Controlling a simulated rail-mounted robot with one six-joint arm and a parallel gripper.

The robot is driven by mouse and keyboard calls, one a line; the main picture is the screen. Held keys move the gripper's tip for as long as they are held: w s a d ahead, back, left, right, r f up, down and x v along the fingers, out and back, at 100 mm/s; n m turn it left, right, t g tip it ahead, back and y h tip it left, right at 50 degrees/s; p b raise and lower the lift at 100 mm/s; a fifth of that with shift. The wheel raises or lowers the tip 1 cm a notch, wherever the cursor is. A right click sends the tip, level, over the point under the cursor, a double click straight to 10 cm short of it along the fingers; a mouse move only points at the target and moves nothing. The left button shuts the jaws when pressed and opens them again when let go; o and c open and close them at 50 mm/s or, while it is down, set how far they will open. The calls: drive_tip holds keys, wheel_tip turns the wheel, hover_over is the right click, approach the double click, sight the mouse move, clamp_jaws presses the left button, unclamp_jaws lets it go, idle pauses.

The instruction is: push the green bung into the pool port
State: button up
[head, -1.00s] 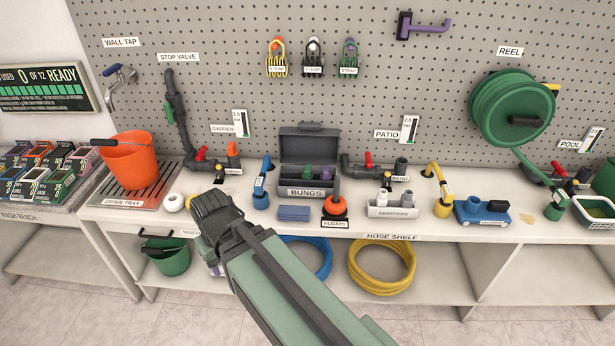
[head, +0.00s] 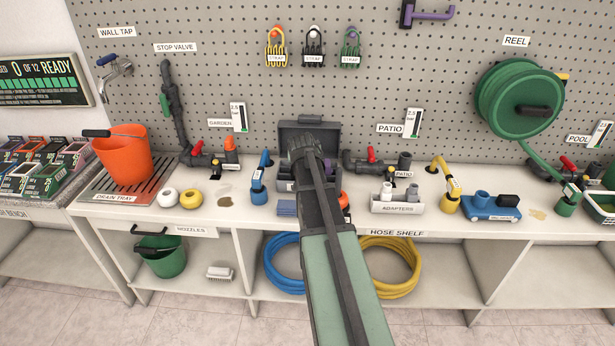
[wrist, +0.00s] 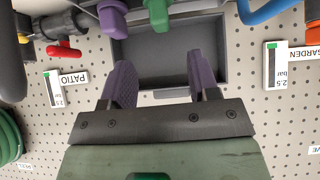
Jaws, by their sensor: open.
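The green bung (wrist: 157,12) shows at the top edge of the wrist view, beside a purple bung (wrist: 113,16), at the dark bungs box (wrist: 168,50). My gripper (wrist: 160,72) is open, with its purple-padded fingers apart and nothing between them. The fingers point toward the box, and the green bung lies beyond their tips. In the head view my gripper (head: 306,150) stands in front of the bungs box (head: 287,132) and hides the bungs. The pool pipe with its red valve handle (head: 567,163) is at the far right; its port is hard to make out.
The patio pipe's red handle (head: 371,155) and the adapters tray (head: 397,205) stand right of my gripper. A blue hose end (head: 259,185) stands to its left. A yellow hose end (head: 446,190) and blue pump (head: 490,208) stand farther right.

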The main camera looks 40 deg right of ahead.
drive_tip(key=b+x, duration=0.7)
drive_tip(key=x, duration=0.3)
drive_tip(key=shift+w+d+f+b, duration=0.15)
drive_tip(key=shift+w+d+b, duration=0.05)
drive_tip(key=shift+b, duration=0.15)
drive_tip(key=c, duration=1)
drive_tip(key=shift+r, duration=0.3)
wheel_tip(320, 180, up, 20)
drive_tip(key=p, duration=2)
